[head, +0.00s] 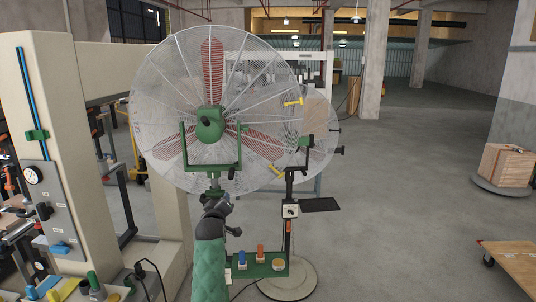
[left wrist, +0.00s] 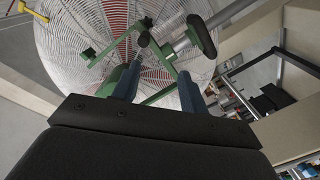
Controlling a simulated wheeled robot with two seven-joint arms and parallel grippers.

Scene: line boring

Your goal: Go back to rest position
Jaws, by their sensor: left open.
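My left gripper (head: 221,202) shows in the middle of the head view, dark grey, at the top of a green quilted sleeve. It is in front of the lower part of a large round fan (head: 165,75). In the left wrist view its two dark fingers (left wrist: 160,84) stand apart with nothing between them. The fan's wire guard (left wrist: 85,30) and green bracket lie beyond them; I cannot tell how close. My right gripper is in neither view.
A cream machine column (head: 50,110) stands close on the left. A green shelf (head: 250,270) with small coloured items and a round-based stand (head: 289,282) are just right of my arm. A wooden trolley (head: 515,265) is at the lower right. Floor between is clear.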

